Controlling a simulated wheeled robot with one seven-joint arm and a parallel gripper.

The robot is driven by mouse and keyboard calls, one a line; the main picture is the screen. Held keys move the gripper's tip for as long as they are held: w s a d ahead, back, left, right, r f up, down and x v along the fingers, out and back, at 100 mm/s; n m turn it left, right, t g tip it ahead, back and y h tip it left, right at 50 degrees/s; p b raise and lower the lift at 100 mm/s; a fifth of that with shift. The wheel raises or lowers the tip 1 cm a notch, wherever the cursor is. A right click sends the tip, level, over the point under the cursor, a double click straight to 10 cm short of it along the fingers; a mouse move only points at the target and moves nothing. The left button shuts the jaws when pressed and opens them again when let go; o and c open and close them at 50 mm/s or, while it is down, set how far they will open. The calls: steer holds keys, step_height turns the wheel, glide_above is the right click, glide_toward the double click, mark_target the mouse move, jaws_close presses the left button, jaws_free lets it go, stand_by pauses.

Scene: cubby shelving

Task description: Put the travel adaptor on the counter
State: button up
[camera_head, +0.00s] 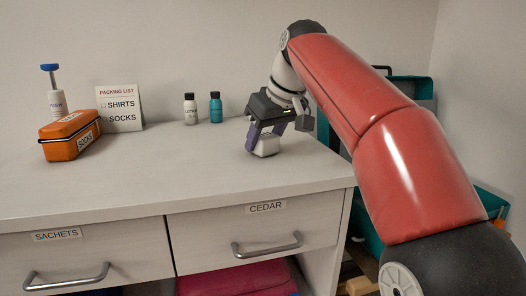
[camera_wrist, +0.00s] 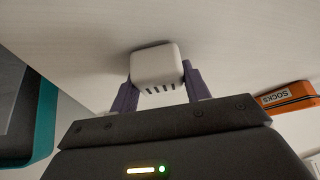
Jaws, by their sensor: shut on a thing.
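The travel adaptor (camera_head: 266,146) is a small white block with rounded edges. It is at the counter's surface (camera_head: 190,170), toward the right part of the counter; whether it bears fully on the surface is hard to tell. My gripper (camera_head: 264,143) is above it, pointing down, with its purple fingers on either side of the adaptor. In the wrist view the adaptor (camera_wrist: 157,68) sits between the two fingers, with a row of dark slots facing the camera. My gripper is shut on it.
An orange SOCKS box (camera_head: 70,138), a pump bottle (camera_head: 57,102), a packing list card (camera_head: 120,107) and two small bottles, white (camera_head: 190,109) and teal (camera_head: 215,107), stand toward the back. Drawers labelled SACHETS (camera_head: 70,262) and CEDAR (camera_head: 255,238) are below. The counter's middle is clear.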

steer(key=shift+f, duration=0.15)
steer(key=o, duration=1)
steer(key=shift+d+r+p, duration=0.1)
steer(key=shift+r+p, duration=0.2)
steer(key=shift+r, duration=0.1)
steer(key=p+v, duration=0.4)
steer(key=v, duration=0.7)
steer(key=shift+s+r, duration=0.2)
steer(key=shift+s, duration=0.05)
